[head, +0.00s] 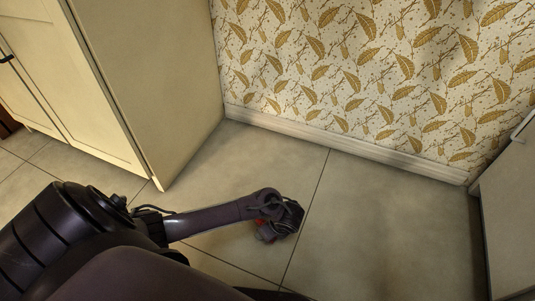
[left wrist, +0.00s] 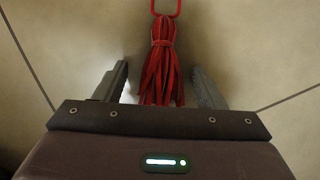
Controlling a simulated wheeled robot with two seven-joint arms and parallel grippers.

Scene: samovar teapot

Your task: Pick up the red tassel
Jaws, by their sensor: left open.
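The red tassel (left wrist: 160,68) lies on the tiled floor in the left wrist view, its loop at the top and its strands running down between the fingers. My left gripper (left wrist: 160,82) is open, with one finger on each side of the strands. Gaps show between the tassel and both fingers. The ends of the strands are hidden behind the gripper body. In the head view my left gripper (head: 268,236) is low over the floor, and only a small bit of red shows beside it. My right gripper is not in view.
A cream cabinet (head: 150,80) stands at the left. A wall with leaf-patterned paper and a white baseboard (head: 345,146) runs behind. Another pale cabinet (head: 512,215) is at the right edge. The tiled floor (head: 390,225) between them is clear.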

